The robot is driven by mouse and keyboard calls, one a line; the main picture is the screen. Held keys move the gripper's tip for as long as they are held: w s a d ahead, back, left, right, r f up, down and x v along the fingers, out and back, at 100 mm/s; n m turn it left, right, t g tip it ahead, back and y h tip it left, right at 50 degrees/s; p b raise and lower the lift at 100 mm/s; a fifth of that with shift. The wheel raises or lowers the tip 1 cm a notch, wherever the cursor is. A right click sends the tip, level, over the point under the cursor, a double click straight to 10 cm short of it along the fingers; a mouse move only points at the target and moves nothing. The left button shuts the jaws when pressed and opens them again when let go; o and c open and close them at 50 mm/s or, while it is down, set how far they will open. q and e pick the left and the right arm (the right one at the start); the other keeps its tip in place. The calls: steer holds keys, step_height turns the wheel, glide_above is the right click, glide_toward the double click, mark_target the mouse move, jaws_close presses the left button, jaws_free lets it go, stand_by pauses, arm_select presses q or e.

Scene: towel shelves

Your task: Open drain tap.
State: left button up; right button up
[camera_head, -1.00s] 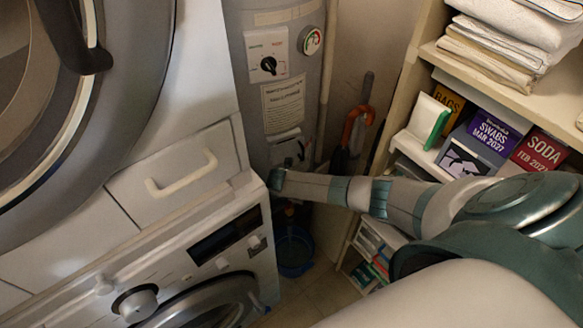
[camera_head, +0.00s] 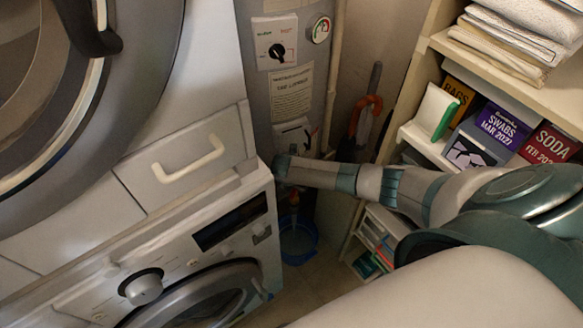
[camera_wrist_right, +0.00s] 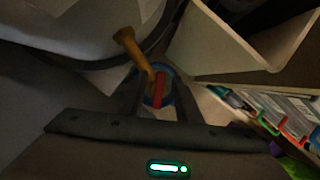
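The drain tap is a brass pipe (camera_wrist_right: 133,45) with a red lever (camera_wrist_right: 159,92) in the right wrist view, low at the foot of the grey boiler (camera_head: 290,95). In the head view only a small orange-brown bit of the tap (camera_head: 294,198) shows below my right wrist. My right gripper (camera_wrist_right: 157,98) is open, its two dark fingers pointing toward the tap. The red lever appears between the fingers; I cannot tell whether either touches it. In the head view my right arm reaches in from the right and its fingers are hidden. My left gripper is not in view.
A blue bucket (camera_head: 299,242) stands on the floor below the tap. A washing machine (camera_head: 215,235) is close on the left. Shelves with boxes and towels (camera_head: 520,45) stand on the right. The gap is narrow.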

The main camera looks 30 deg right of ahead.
mark_target(291, 197)
steer(key=v, duration=0.9)
steer(key=shift+r, duration=0.35)
steer(key=shift+s, duration=0.1)
